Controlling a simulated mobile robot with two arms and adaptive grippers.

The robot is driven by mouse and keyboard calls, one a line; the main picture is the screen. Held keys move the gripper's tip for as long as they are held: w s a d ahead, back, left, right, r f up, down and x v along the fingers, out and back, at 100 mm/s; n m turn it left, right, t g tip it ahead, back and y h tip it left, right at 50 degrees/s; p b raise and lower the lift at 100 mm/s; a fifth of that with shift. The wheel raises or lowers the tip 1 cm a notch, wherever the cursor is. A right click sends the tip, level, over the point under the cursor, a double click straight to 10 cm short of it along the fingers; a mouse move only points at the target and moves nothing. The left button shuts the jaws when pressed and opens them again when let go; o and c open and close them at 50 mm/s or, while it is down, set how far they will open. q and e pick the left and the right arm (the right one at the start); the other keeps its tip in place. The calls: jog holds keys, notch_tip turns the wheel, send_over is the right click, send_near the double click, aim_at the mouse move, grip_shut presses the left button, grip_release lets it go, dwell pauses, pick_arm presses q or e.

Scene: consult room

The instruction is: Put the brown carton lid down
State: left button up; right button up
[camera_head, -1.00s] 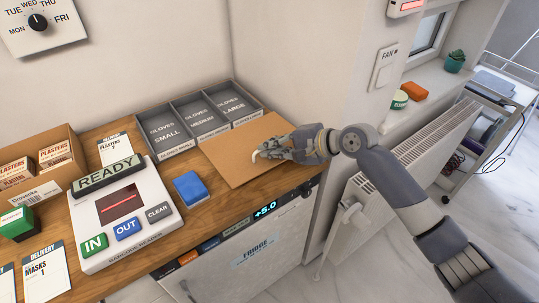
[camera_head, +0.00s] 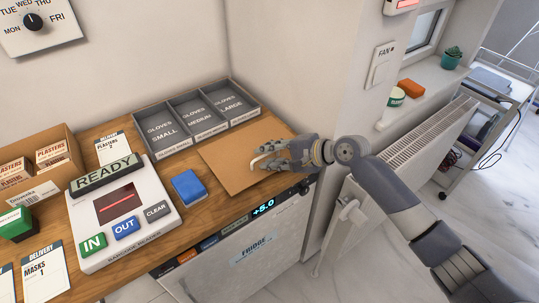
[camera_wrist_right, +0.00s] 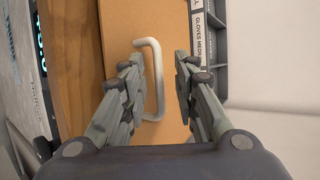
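The brown carton lid (camera_head: 225,155) is a flat brown panel with a white handle (camera_head: 262,161). It lies flat on the wooden counter, in front of the glove trays. My right gripper (camera_head: 272,156) is low over the lid's right part, at the handle. In the right wrist view, its fingers (camera_wrist_right: 160,64) are spread apart. The white handle (camera_wrist_right: 158,78) shows between them, nearer the left finger, with a gap on the right. The lid (camera_wrist_right: 125,25) fills the area beneath. My left gripper is not in view.
Grey glove trays (camera_head: 206,122) stand behind the lid against the wall. A blue block (camera_head: 188,187) and the barcode reader (camera_head: 128,226) are to its left. An open carton of plasters (camera_head: 48,175) stands far left. The fridge front (camera_head: 245,255) drops below the counter edge.

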jog(key=b+v, duration=0.1)
jog(key=v, duration=1.1)
jog(key=shift+f, duration=0.1)
